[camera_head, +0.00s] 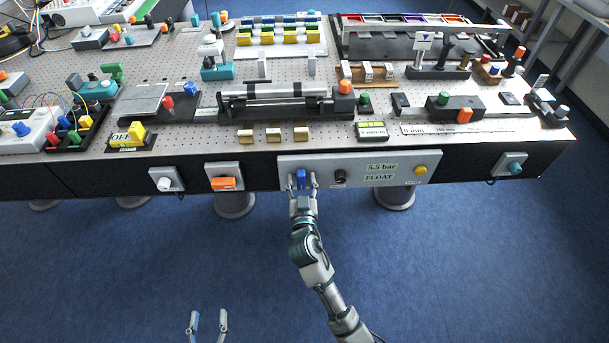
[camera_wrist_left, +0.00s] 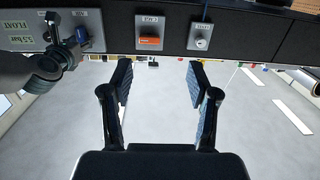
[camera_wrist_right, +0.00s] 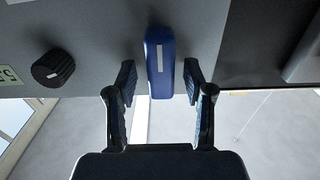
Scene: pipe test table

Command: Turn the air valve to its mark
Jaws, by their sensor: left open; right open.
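The air valve is a blue handle (camera_head: 301,177) with a white stripe on the grey front panel (camera_head: 333,160). In the right wrist view the handle (camera_wrist_right: 158,55) points straight down the picture. The panel's display reads 5.5 bar and FLOAT (camera_head: 380,172). I cannot make out the valve's mark. My left gripper (camera_head: 208,322) is open and empty, over the floor, away from the table.
On the same panel are a black knob (camera_head: 340,177) and a yellow button (camera_head: 420,170). An orange switch (camera_head: 223,183) and a white knob (camera_head: 165,184) sit to the left on the table front. A teal knob (camera_head: 515,168) is at the right. The floor in front is clear.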

